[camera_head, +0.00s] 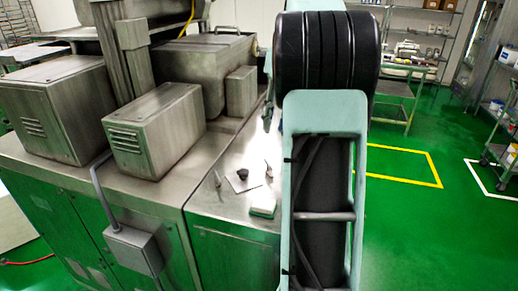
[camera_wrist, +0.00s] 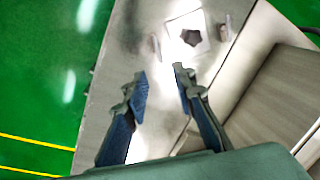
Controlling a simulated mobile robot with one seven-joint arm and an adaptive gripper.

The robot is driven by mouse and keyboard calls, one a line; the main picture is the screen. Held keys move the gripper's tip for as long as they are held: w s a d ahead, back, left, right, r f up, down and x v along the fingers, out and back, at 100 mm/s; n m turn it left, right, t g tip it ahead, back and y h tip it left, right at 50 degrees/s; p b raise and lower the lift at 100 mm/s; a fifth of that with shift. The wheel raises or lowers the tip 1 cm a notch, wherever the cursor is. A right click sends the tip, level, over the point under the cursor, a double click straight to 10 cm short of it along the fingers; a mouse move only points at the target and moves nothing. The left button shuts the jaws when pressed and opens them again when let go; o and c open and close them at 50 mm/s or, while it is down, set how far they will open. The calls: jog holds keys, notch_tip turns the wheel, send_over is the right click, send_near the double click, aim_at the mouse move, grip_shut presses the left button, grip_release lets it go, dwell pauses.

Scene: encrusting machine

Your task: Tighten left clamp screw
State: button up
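Two small upright metal pieces that look like clamp screws flank a pale square plate (camera_head: 234,184) on the steel worktop. The left one (camera_head: 218,180) stands by the plate's left edge in the head view, and the right one (camera_head: 267,168) by its right side. In the wrist view they show at the right (camera_wrist: 225,28) and left (camera_wrist: 155,45), seemingly in reversed order. A dark piece (camera_wrist: 191,37) lies on the plate. My gripper (camera_wrist: 160,75) is open and empty, its blue-padded fingers apart from both screws. In the head view my arm largely hides it.
Steel machine housings (camera_head: 160,130) stand to the left, and a box-like body (camera_wrist: 275,95) is close to the right finger in the wrist view. Green floor is open beyond the worktop edge.

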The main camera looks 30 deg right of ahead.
aim_at(268, 168)
jog(key=f, duration=0.3)
jog(key=a+f, duration=0.1)
jog(key=f, duration=0.3)
jog(key=a+f, duration=0.1)
jog(key=f, duration=0.2)
jog(key=shift+f, duration=0.3)
grip_shut()
